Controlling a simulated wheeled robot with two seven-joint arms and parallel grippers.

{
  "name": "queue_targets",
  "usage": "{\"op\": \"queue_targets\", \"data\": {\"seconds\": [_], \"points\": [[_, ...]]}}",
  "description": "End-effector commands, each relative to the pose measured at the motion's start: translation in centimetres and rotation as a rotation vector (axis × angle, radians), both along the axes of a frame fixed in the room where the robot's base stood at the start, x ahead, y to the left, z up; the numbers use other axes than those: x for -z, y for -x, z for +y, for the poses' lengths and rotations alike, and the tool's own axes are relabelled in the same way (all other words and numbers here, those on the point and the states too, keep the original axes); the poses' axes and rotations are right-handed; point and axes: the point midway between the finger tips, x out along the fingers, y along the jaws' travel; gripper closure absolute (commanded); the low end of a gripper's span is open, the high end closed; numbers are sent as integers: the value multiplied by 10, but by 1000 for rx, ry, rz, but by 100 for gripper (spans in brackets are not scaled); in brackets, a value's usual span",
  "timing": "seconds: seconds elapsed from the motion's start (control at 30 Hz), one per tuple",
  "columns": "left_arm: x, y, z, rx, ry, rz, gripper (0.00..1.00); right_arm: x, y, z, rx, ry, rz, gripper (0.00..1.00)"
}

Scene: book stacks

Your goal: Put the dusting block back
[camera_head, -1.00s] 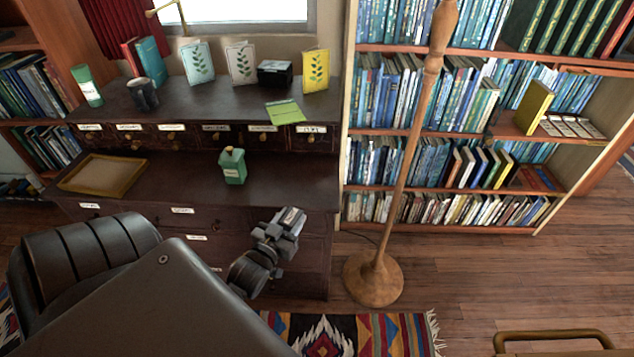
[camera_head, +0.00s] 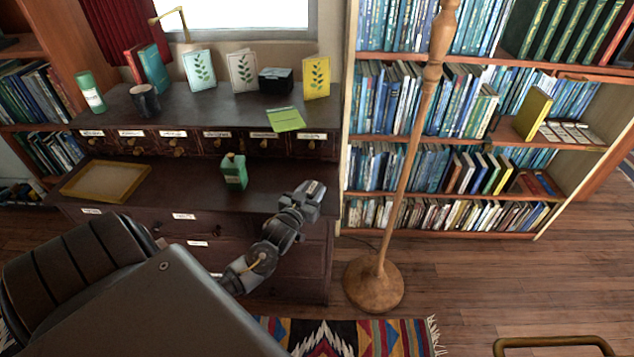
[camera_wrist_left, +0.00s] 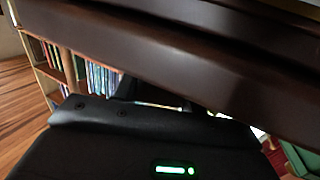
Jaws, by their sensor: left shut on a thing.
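My left gripper (camera_head: 310,196) is in front of the right part of the dark desk's writing surface (camera_head: 200,205). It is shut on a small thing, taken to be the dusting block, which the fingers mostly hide. In the left wrist view a dark brown edge crosses the top, close to the black gripper body, and the held thing cannot be made out. My right gripper is not in view.
A shallow wooden tray (camera_head: 66,189) lies at the desk's left. Cards, a mug (camera_head: 145,99) and a black box (camera_head: 276,80) stand on the upper shelf. A wooden lamp stand (camera_head: 402,160) rises at the right.

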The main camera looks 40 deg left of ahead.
Motion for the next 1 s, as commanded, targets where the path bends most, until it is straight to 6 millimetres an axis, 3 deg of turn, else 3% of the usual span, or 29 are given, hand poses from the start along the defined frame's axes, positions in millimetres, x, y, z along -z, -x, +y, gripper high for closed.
{"op": "queue_targets", "data": {"seconds": [0.1, 0.4, 0.8, 0.83, 1.0], "points": [[-1, -4, 1, 0, 0, -1, 82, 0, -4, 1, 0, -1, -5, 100], [-1, -43, 13, -1, -1, -1, 82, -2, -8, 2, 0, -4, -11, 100], [5, -41, 11, 0, 0, -1, 82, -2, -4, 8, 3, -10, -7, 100], [4, -41, 11, 0, 0, -1, 56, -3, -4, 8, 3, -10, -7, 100], [4, -41, 11, 0, 0, 0, 37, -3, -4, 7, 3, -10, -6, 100]]}}
